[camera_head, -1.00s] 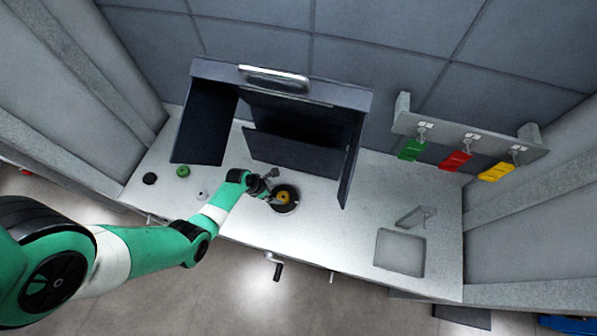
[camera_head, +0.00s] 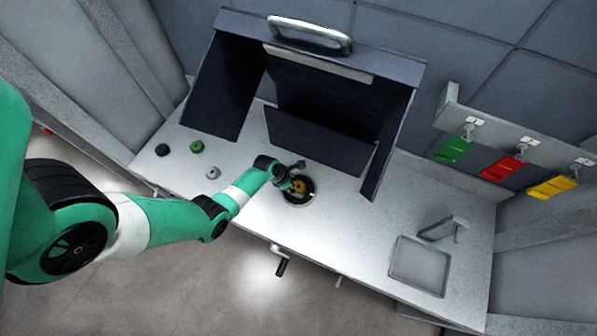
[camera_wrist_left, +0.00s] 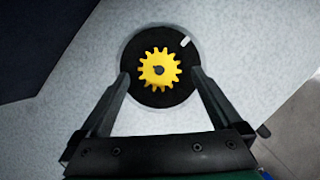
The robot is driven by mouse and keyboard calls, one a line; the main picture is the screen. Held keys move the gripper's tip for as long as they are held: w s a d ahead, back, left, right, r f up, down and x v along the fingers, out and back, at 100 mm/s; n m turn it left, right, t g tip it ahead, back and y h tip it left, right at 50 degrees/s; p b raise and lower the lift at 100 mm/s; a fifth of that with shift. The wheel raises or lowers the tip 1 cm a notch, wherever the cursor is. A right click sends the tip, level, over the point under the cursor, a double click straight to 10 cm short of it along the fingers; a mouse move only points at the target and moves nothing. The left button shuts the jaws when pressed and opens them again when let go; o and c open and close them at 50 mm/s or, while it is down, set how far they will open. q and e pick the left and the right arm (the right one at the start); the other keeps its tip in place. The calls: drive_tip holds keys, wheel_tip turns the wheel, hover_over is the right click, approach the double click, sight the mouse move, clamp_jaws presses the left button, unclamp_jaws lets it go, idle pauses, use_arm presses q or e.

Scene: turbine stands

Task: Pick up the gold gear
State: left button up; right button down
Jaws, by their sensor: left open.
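The gold gear (camera_wrist_left: 159,69) lies flat on a round black disc (camera_wrist_left: 187,88) set in the pale worktop, and a dark spot shows at its centre. In the head view the gold gear (camera_head: 299,186) sits on the black disc (camera_head: 303,198) near the front edge of the counter. My left gripper (camera_wrist_left: 158,73) is open, with one finger on each side of the gear in the wrist view. It looks empty; I cannot tell how high it is above the disc. In the head view my left gripper (camera_head: 288,183) is just left of the gear. My right gripper is not in view.
A dark hood (camera_head: 318,135) stands open behind the disc. A black piece (camera_head: 162,150), a green gear (camera_head: 197,146) and a grey piece (camera_head: 213,172) lie to the left. A sink (camera_head: 420,265) is at the right. Green, red and yellow tags hang from the shelf (camera_head: 520,137).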

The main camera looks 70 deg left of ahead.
sight(298, 187)
use_arm(q)
drive_tip(key=b+x, duration=0.1)
drive_tip(key=x, duration=0.2)
drive_tip(key=shift+s+f+b, duration=0.1)
drive_tip(key=shift+s+b, duration=0.05)
drive_tip(key=shift+b, duration=0.15)
clamp_jaws()
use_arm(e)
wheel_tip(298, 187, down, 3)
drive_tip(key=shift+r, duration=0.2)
